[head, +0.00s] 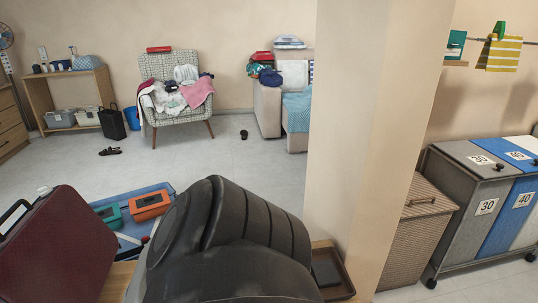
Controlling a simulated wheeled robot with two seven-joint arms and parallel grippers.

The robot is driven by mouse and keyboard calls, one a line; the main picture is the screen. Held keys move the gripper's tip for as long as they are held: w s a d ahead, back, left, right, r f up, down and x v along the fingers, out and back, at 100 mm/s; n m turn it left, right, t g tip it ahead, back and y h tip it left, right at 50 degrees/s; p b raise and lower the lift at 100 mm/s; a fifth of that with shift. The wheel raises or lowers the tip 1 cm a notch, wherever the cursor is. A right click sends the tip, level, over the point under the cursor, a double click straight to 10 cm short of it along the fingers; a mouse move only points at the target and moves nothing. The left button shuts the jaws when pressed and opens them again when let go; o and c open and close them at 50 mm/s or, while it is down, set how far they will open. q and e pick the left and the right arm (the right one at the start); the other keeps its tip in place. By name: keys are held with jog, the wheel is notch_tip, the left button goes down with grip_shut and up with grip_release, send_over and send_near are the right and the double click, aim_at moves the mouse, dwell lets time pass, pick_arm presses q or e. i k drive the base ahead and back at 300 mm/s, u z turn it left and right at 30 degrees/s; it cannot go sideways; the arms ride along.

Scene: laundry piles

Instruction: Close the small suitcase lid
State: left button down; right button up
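A dark red suitcase (62,250) stands at the lower left, cut off by the picture's left and bottom edges. It has a black handle on its left side. One broad, flat red face shows, tilted; I cannot tell whether it is a raised lid or the side of a shut case. Neither of my grippers is in view.
A beige pillar (355,140) stands right of centre. Open floor (225,155) lies beyond.

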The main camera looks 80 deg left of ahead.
aim_at(59, 250)
jog(key=k, duration=1)
jog(key=u, duration=2.55)
